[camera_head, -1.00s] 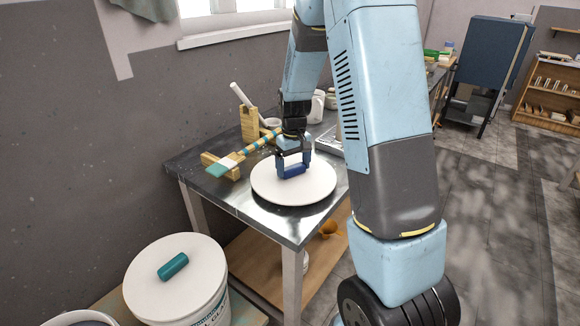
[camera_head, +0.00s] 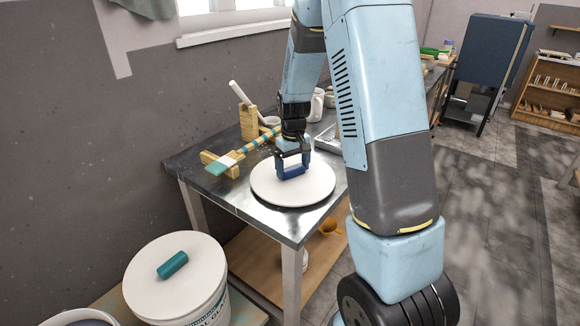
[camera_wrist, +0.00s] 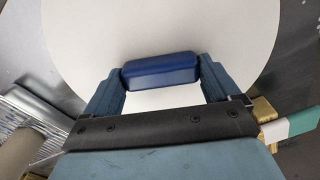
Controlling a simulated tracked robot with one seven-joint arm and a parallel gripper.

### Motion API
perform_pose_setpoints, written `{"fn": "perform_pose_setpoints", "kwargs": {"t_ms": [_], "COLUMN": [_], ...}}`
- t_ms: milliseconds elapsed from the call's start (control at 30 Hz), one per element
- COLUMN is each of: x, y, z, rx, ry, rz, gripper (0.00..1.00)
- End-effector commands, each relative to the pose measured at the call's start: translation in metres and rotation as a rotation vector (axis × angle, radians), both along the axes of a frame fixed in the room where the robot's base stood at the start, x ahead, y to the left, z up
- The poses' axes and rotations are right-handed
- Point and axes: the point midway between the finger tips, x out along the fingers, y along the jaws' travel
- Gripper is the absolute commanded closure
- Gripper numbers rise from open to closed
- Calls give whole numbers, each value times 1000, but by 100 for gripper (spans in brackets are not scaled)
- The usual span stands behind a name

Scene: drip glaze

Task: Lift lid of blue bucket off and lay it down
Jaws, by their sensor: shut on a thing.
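The white round lid (camera_head: 310,190) with a dark blue handle (camera_head: 291,172) is on the metal table, seen in the head view. It looks flat on the tabletop or very close to it; I cannot tell if there is a small gap. My gripper (camera_head: 292,165) is above the lid, with its fingers shut on the two ends of the blue handle. In the wrist view the blue handle (camera_wrist: 160,72) sits between the fingertips, over the white lid (camera_wrist: 190,25).
A white bucket (camera_head: 216,312) with a lid and teal handle (camera_head: 172,265) stands at the lower left. A brush with a striped handle (camera_head: 240,155) rests on wooden blocks beside the lid. The metal table's (camera_head: 240,205) front left is clear.

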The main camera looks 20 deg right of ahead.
Motion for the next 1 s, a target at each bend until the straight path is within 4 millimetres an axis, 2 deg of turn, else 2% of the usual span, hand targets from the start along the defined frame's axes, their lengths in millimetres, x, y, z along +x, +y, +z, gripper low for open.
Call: {"fn": "perform_pose_setpoints", "kwargs": {"t_ms": [400, 433, 500, 533, 833, 1000], "x": [0, 0, 0, 0, 0, 1], "y": [0, 0, 1, 1, 1, 1], "z": [-3, -3, -3, -3, -1, 18], "rx": [0, 0, 0, 0, 0, 1], "ry": [0, 0, 0, 0, -1, -4], "rz": [1, 1, 1, 1, 1, 1], "gripper": [89, 10, 3, 0, 0, 0]}}
